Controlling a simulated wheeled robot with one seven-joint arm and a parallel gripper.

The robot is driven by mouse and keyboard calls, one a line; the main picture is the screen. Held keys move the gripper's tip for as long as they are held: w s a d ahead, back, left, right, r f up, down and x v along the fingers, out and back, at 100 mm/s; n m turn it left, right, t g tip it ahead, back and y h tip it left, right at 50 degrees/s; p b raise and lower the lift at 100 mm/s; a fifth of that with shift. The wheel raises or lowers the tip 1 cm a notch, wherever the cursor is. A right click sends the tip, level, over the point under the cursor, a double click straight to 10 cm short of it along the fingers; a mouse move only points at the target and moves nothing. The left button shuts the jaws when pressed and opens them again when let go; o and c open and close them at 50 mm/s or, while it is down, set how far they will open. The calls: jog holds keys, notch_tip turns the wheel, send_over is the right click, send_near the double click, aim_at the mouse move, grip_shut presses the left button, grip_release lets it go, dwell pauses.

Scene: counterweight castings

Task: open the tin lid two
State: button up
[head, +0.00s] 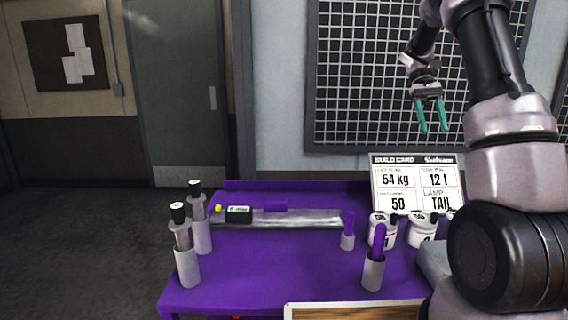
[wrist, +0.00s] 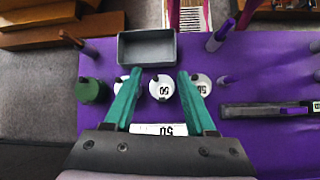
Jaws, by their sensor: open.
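My gripper (head: 433,131) is open and empty, with teal fingers pointing down, high above the back right of the purple table in the head view. White tins stand on the table: one (head: 383,231) by the build card and another (head: 421,229) to its right, partly behind my arm. In the wrist view a white tin (wrist: 160,87) shows between the open fingers (wrist: 159,72), well below them. Another white tin (wrist: 202,84) is partly behind the right finger, and one more is mostly hidden by the left finger. I cannot read which tin is number two.
A build card (head: 413,185) stands at the table's back. A grey tray (wrist: 147,48) and a dark green tin (wrist: 90,91) flank the white tins. Upright holders with purple handles (head: 374,272) stand nearby. A metal rail (head: 290,219) lies left. Bare purple tabletop (head: 300,260) is free in front.

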jog(key=s+a+r+m+t+y, duration=0.1)
jog(key=s+a+r+t, duration=0.3)
jog(key=s+a+t, duration=0.3)
jog(key=s+a+r+m+t+y, duration=0.1)
jog(key=s+a+r+t, duration=0.2)
jog(key=s+a+t, duration=0.4)
jog(key=s+a, duration=0.2)
jog(key=s, duration=0.5)
jog(key=shift+s+a+r+m+t, duration=0.15)
jog(key=shift+a+r+m+t, duration=0.15)
jog(key=shift+a+r+t, duration=0.1)
